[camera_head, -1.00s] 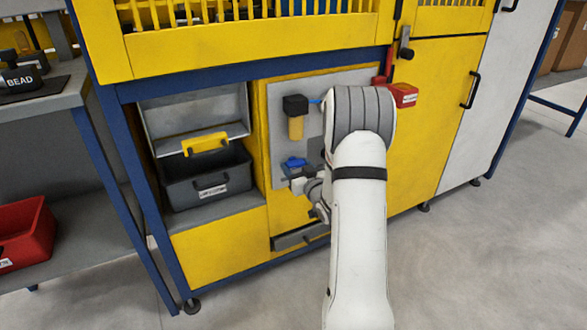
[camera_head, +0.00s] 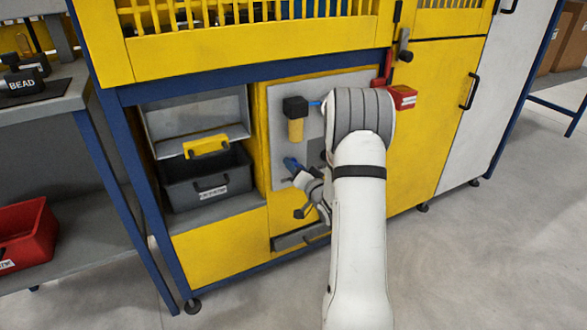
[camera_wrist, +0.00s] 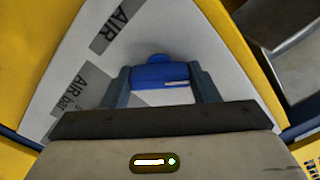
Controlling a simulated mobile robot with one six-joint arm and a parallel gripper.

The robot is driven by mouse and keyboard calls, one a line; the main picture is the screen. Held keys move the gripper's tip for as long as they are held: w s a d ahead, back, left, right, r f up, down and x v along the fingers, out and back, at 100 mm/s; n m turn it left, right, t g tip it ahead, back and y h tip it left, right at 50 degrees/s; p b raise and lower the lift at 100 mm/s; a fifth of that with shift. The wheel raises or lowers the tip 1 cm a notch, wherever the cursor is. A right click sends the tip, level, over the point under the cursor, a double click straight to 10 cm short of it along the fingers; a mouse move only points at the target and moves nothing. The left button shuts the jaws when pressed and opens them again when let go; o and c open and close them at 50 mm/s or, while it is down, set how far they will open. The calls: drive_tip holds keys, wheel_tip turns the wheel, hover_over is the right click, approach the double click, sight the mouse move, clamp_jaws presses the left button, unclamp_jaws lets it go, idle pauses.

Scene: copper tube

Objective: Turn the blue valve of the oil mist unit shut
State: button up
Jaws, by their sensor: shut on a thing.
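The blue valve (camera_wrist: 160,75) sits on a grey panel and shows between the two fingers of my gripper (camera_wrist: 161,84) in the wrist view. The fingers are shut on its handle, one on each side. In the head view the blue valve (camera_head: 291,163) is a small blue patch, partly hidden by my gripper (camera_head: 297,172). The oil mist unit, with a black top and a yellow bowl (camera_head: 296,130), is mounted on the panel above the valve.
A grey panel (camera_head: 275,95) backs the unit inside the yellow cabinet. A dark grey bin (camera_head: 180,190) stands in the open compartment to the left. A red box (camera_head: 404,97) is on the right. Two AIR labels (camera_wrist: 115,28) show on the panel.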

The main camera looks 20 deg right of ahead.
drive_tip(key=m+p, duration=0.1)
drive_tip(key=m, duration=0.4)
drive_tip(key=shift+m+p, duration=0.3)
drive_tip(key=shift+p, duration=0.05)
drive_tip(key=shift+m+p, duration=0.7)
drive_tip(key=shift+m, duration=1.5)
drive_tip(key=o, duration=1)
drive_tip(key=shift+s, duration=0.1)
drive_tip(key=s+p, duration=0.1)
drive_tip(key=s, duration=0.6)
drive_tip(key=shift+s+d+p, duration=0.1)
drive_tip(key=shift+s+p, duration=0.2)
drive_tip(key=shift+p, duration=0.1)
